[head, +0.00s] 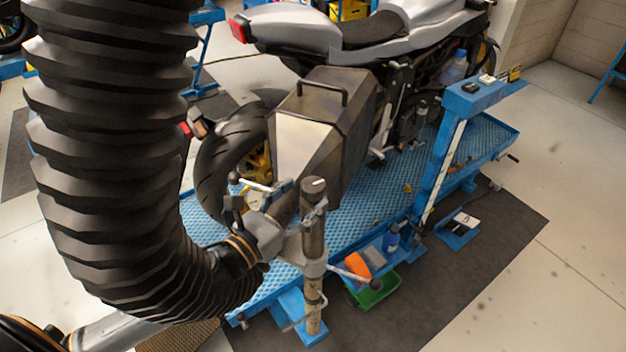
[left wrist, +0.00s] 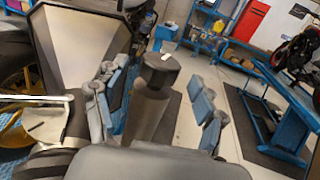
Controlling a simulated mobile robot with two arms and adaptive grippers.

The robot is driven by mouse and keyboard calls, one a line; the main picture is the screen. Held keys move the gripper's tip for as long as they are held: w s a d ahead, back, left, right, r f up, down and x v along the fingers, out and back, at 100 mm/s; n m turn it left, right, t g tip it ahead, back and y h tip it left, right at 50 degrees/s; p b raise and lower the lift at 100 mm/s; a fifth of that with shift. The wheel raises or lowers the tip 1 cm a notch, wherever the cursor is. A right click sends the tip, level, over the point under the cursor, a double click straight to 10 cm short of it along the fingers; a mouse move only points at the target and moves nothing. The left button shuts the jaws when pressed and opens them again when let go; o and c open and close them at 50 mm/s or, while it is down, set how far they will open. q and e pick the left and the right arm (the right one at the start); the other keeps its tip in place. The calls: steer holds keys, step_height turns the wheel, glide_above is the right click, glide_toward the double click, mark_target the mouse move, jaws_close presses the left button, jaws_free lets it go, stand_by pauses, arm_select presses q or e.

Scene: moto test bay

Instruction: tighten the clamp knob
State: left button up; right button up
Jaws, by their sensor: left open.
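The clamp knob (head: 313,186) is a dark round cap with a pale mark, on top of an upright post (head: 314,235) beside the lift. In the left wrist view the knob (left wrist: 161,66) stands just beyond my gripper's palm. My left gripper (head: 292,228) is at the post, partly hard to tell from the clamp parts. In the left wrist view its blue-padded fingers (left wrist: 160,108) are spread on both sides of the knob's stem, with visible gaps. A T-shaped handle (head: 256,185) is left of the knob. My right gripper is out of view.
A large black ribbed hose (head: 110,150) fills the left. A grey metal box (head: 310,135) stands close behind the knob, beside a motorcycle (head: 375,35) on a blue lift (head: 480,150).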

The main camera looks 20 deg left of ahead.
mark_target(305, 196)
arm_select(q)
steer(key=shift+p+x, duration=0.5)
steer(key=shift+x, duration=1.35)
steer(key=c, duration=1.2)
